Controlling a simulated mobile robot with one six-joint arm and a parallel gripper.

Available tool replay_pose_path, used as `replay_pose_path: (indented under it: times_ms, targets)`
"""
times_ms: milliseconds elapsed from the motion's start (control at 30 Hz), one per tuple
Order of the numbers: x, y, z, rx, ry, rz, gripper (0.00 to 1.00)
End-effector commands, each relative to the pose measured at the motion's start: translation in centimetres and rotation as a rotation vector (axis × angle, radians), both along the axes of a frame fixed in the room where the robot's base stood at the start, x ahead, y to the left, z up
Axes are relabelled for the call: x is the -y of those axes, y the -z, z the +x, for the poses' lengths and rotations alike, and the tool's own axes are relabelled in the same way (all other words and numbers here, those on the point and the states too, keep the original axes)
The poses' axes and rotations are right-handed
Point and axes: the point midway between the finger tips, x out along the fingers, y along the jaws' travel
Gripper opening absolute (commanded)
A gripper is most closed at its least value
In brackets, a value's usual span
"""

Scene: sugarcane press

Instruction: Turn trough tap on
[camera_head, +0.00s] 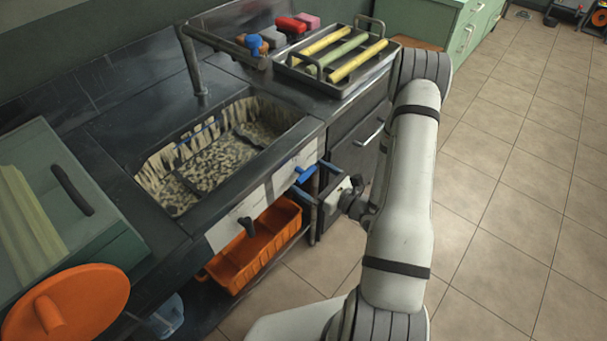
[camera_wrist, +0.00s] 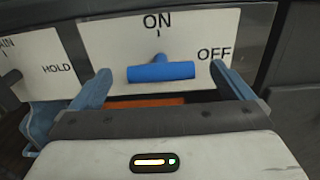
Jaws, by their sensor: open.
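The tap has a blue bar handle (camera_wrist: 160,72) on a white plate (camera_wrist: 180,38) marked ON at the top and OFF at the right. The handle lies level, its right end toward OFF. In the head view the blue handle (camera_head: 305,174) is on the front of the trough (camera_head: 270,160). My gripper (camera_wrist: 160,71) is open, with one finger on each side of the handle and visible gaps between; it holds nothing. In the head view my gripper (camera_head: 321,181) is at the trough's front right corner. How deep the fingers reach around the handle is unclear.
A black knob (camera_head: 248,226) sits left of the tap, on a plate marked HOLD (camera_wrist: 57,69). An orange crate (camera_head: 258,246) stands below. A tray (camera_head: 345,84) with yellow-green canes is on the counter behind.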

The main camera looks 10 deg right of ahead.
Motion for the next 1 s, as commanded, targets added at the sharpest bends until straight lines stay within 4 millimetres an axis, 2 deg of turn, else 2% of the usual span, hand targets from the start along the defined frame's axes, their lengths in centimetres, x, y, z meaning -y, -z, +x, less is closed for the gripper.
replay_pose_path:
  times_ms: [200,533,1000]
  targets:
    - [-1.2,0.0,1.7,0.001,-0.002,-0.001,1.00]
    - [-1.4,0.0,1.9,0.001,0.000,-0.001,1.00]
    - [-1.4,0.0,1.9,-0.001,0.000,-0.001,0.62]
